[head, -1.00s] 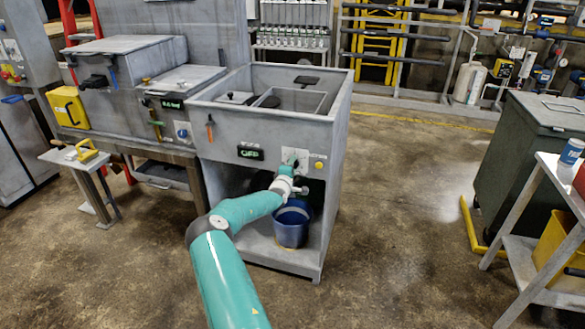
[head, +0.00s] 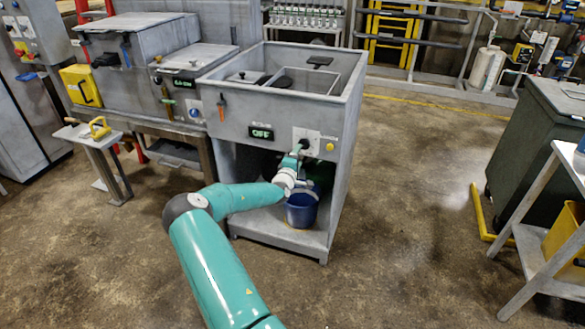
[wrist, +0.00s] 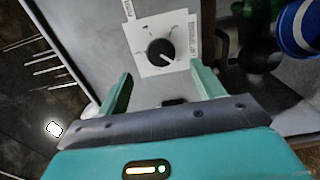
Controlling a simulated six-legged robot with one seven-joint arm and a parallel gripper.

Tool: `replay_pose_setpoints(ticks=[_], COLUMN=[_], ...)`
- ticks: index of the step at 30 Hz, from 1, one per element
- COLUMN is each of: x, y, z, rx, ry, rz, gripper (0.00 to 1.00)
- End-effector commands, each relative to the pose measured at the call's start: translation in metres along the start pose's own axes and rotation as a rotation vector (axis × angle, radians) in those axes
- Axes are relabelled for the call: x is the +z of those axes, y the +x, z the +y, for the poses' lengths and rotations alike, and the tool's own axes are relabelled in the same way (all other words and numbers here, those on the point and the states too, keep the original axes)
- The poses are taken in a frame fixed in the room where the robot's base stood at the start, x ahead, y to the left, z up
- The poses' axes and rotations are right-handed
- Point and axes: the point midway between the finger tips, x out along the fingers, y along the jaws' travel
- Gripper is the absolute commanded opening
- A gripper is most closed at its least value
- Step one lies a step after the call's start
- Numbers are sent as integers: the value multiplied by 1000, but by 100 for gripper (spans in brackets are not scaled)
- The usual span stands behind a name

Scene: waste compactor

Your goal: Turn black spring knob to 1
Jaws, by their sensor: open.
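The black knob (wrist: 160,52) sits on a white dial plate (wrist: 143,32) on the grey cabinet front. Its white pointer line points to the lower right in the wrist view. Labels stand at the plate's edges, but the numbers are too small to read. My gripper (wrist: 161,84) is open, its two green fingers apart, just short of the knob and not touching it. In the head view the plate (head: 308,140) shows above my gripper (head: 297,152), which is at the cabinet front; the knob is mostly hidden there.
A display (head: 261,132) reading OFF is left of the plate and a yellow button (head: 330,147) is right of it. A blue bucket (head: 301,211) stands on the shelf below. An orange lever (head: 222,107) is farther left. Open floor lies right of the cabinet.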

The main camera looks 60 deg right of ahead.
Motion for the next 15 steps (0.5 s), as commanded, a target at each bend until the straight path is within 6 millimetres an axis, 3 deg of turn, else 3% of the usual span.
replay_pose_setpoints(ticks=[7,15], x=[-1,0], y=[-47,-63], z=[0,0], rx=[-1,0], ry=[-2,0], rz=[1,0], gripper=[67,67])
